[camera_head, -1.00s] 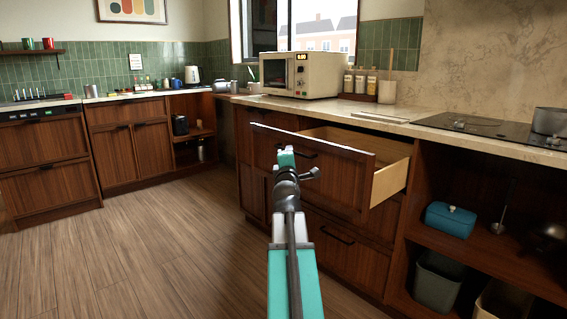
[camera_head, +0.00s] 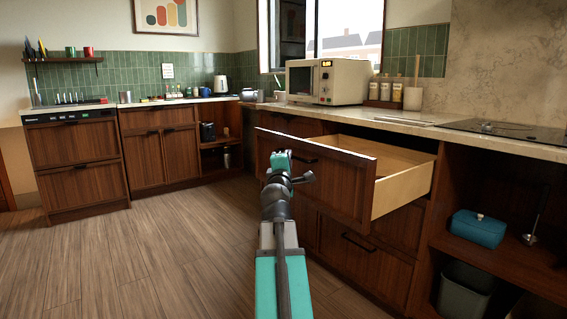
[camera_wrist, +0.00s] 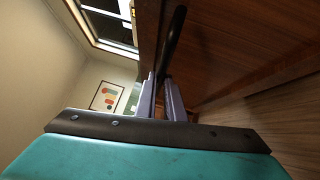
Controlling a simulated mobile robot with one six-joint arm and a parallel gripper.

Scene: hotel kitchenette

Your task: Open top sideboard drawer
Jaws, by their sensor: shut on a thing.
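The top sideboard drawer (camera_head: 335,183) has a dark wood front and a pale wood inside. It stands pulled well out under the counter, and its open, empty-looking interior shows. My gripper (camera_head: 283,162) is at the upper left part of the drawer front in the head view. In the wrist view my gripper (camera_wrist: 166,100) is shut on the dark drawer handle (camera_wrist: 174,42), beside the wood front. In the head view my own arm hides most of the handle.
A microwave (camera_head: 334,81), several jars and a utensil crock (camera_head: 413,99) stand on the counter (camera_head: 400,124). Below the cooktop, open shelves hold a blue box (camera_head: 478,229) and a grey bin (camera_head: 466,289). The wood floor (camera_head: 150,255) at left is clear.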

